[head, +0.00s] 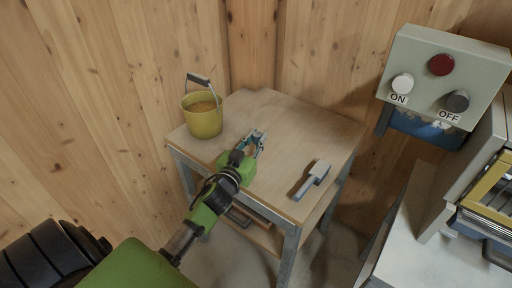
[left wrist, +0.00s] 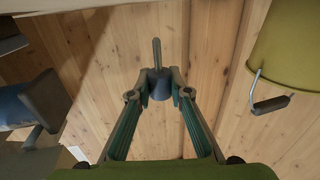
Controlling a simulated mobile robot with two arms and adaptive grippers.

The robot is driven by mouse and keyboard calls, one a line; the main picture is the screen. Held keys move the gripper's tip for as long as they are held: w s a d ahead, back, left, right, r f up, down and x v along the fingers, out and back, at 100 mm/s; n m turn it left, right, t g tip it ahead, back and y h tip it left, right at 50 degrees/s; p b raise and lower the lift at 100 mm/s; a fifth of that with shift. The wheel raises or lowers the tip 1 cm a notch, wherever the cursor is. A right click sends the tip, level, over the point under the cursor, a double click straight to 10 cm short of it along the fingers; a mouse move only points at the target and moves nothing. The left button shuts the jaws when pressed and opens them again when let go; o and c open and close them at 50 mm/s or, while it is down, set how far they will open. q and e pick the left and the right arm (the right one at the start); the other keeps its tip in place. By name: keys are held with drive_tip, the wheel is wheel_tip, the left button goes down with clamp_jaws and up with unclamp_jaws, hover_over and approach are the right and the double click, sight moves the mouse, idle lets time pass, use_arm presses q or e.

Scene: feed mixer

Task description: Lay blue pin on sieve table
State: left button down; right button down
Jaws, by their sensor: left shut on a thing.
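My left gripper (head: 260,137) reaches in over the wooden-topped table (head: 290,125) with grey legs, near the middle of its top. In the left wrist view the gripper (left wrist: 160,88) is shut on the blue pin (left wrist: 158,86). The pin has a dark blue head between the fingertips and a grey shaft that points away from the gripper. In the head view the fingers mostly hide the pin. I cannot tell the exact height of the pin above the top. My right gripper is not in view.
A yellow bucket (head: 202,121) with grainy contents stands at the table's left; it also shows in the left wrist view (left wrist: 288,50). An ON/OFF control box (head: 440,70) is at right. The top between is clear.

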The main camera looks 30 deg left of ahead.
use_arm(q)
drive_tip(key=shift+w+a+f, duration=0.1)
drive_tip(key=shift+a+f, duration=0.15)
drive_tip(key=shift+f, duration=0.1)
drive_tip(key=shift+f+b, duration=0.3)
drive_tip(key=shift+f, duration=1.25)
drive_tip(key=shift+f, duration=0.1)
drive_tip(key=c, duration=1.9)
unclamp_jaws()
drive_tip(key=shift+f, duration=0.1)
drive_tip(key=s, duration=0.4)
drive_tip(key=s+d, duration=0.1)
drive_tip(key=s, duration=0.3)
drive_tip(key=s+b, duration=0.1)
drive_tip(key=s, duration=0.2)
drive_tip(key=shift+s+d+r, duration=0.2)
drive_tip(key=shift+s+d, duration=0.15)
drive_tip(key=shift+s, duration=0.05)
